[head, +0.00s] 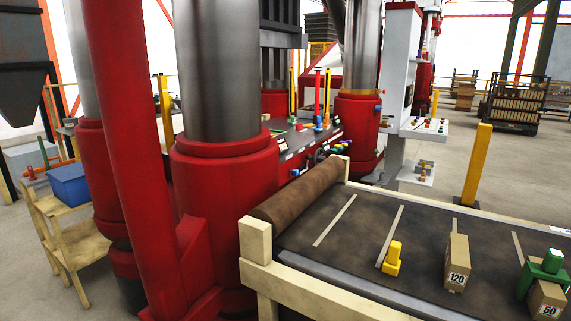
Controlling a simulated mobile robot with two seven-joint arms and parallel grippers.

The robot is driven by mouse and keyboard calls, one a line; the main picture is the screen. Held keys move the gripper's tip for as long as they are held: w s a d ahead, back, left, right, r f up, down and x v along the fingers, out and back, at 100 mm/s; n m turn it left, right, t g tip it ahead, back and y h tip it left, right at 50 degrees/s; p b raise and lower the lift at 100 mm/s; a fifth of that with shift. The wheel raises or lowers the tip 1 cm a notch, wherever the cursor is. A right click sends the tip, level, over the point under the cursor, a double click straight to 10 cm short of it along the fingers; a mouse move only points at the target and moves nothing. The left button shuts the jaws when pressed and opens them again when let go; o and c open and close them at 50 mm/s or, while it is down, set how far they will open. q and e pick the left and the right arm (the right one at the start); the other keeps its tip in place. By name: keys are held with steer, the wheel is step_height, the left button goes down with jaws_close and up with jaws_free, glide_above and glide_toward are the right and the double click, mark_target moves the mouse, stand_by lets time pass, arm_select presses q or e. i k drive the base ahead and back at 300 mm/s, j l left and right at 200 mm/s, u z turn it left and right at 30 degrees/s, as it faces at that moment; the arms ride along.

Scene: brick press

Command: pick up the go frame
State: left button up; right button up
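No part is plainly marked as the go frame. A green gauge-like piece (543,268) with an upright knob sits over the brick marked 50 (546,299) at the lower right; whether it is the go frame I cannot tell. A small yellow L-shaped piece (393,260) stands on the dark conveyor belt (345,245). A brick marked 120 (457,262) stands between the two. Neither of my grippers shows in the head view.
The big red press (225,185) fills the left and centre. Behind the belt roller is a bench (300,140) with coloured knobs. A wooden stand (75,240) with a blue bin (70,184) is at left. A yellow post (476,165) stands behind the belt.

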mark_target(550, 269)
steer(key=z, duration=1.05)
